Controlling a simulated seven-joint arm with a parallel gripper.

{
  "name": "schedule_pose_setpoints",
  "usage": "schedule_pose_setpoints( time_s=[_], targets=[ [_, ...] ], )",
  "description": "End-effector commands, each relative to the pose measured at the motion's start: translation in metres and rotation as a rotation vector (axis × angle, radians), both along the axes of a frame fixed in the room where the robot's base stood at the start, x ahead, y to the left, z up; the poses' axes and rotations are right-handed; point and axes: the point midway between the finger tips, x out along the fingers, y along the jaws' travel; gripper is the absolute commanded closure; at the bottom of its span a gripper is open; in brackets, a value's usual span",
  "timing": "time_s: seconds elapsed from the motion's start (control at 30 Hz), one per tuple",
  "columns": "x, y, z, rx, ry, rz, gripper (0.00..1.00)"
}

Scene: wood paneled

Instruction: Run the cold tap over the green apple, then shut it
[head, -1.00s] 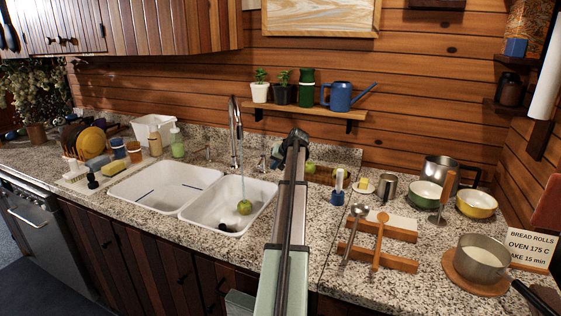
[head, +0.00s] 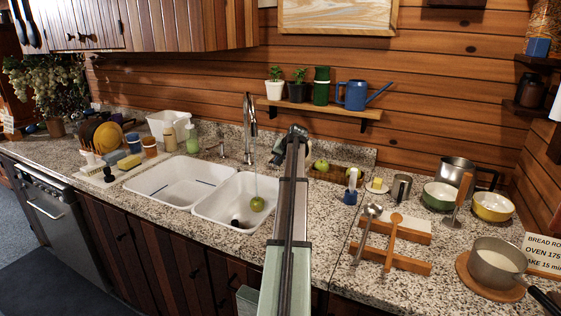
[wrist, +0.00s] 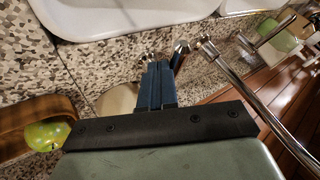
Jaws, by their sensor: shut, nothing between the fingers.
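A green apple (head: 257,204) lies in the right basin of the white double sink (head: 212,210). A thin stream of water (head: 256,180) falls from the chrome tap (head: 249,115) onto or right beside the apple. My gripper (head: 277,156) is behind the right basin, to the right of the spout, partly hidden by my arm. In the wrist view its blue fingers (wrist: 156,66) are shut and empty, close to a chrome tap handle (wrist: 181,50); I cannot tell whether they touch. The spout (wrist: 240,90) crosses the wrist view at right. Another handle (head: 222,149) stands left of the spout.
A shelf (head: 318,107) with plants and a blue watering can (head: 356,95) hangs above. Spoons (head: 393,240), bowls and a saucepan (head: 495,268) crowd the right counter.

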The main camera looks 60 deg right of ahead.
Motion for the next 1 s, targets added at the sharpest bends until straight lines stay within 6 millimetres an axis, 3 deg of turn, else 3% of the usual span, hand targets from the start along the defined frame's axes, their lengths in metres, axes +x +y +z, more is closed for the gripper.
schedule_pose_setpoints(
  time_s=[0.17, 0.57, 0.77, 0.9, 1.0],
  targets=[
    [0.016, 0.008, 0.0, 0.0, 0.0, -0.002, 1.0],
    [0.015, 0.008, 0.0, 0.001, -0.002, -0.001, 1.0],
    [-0.005, 0.009, -0.004, 0.002, 0.0, -0.005, 1.0],
    [-0.03, 0.011, -0.007, 0.0, -0.001, -0.006, 1.0],
    [-0.038, 0.021, 0.012, -0.002, -0.001, -0.004, 1.0]
  ],
)
